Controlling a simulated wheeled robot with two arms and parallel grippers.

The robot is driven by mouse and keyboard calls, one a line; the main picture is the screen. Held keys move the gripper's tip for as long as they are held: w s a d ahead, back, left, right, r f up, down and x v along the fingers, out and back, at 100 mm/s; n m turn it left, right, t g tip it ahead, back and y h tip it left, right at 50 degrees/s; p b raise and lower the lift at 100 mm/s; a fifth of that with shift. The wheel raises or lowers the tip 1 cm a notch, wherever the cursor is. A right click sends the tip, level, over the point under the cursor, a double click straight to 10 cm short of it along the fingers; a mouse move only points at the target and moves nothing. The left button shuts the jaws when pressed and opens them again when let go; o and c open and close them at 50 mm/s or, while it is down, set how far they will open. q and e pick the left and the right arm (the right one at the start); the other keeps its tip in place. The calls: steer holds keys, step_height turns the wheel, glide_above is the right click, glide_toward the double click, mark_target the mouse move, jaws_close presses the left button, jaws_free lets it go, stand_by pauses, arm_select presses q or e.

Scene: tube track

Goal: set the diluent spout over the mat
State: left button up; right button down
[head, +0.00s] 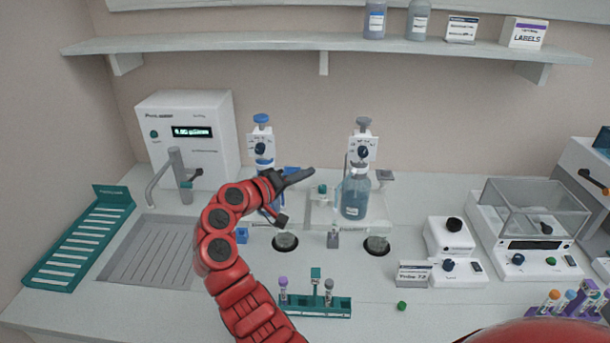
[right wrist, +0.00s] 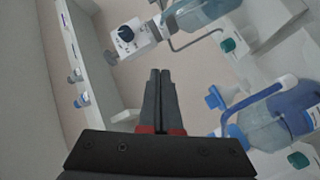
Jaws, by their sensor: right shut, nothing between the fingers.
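Two bottle-top dispensers stand at the back of the bench. The left one (head: 262,150) has blue fittings, and my arm partly hides its bottle. The right one (head: 362,150) has grey fittings on a clear blue-grey bottle (head: 355,198). In the right wrist view, a blue spout (right wrist: 262,98) and a grey spout (right wrist: 194,42) show. Two dark round mats (head: 274,249) (head: 366,250) lie in front, each with a small glass vessel on it. My right gripper (head: 312,171) is shut and empty, between the dispenser heads. My left gripper is out of view.
A teal tube rack (head: 318,306) stands at the front. A small white instrument (head: 458,250) and a balance (head: 530,225) are right. A shelf (head: 330,44) runs above.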

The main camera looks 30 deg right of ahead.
steer(key=s+d+f+p, duration=0.1)
steer(key=d+f+p, duration=0.2)
steer(key=d, duration=0.5)
steer(key=shift+p, duration=0.45)
steer(key=shift+s+d+n+t+p, duration=0.1)
steer(key=shift+s+n+t+p, duration=0.2)
steer(key=shift+t+p, duration=0.1)
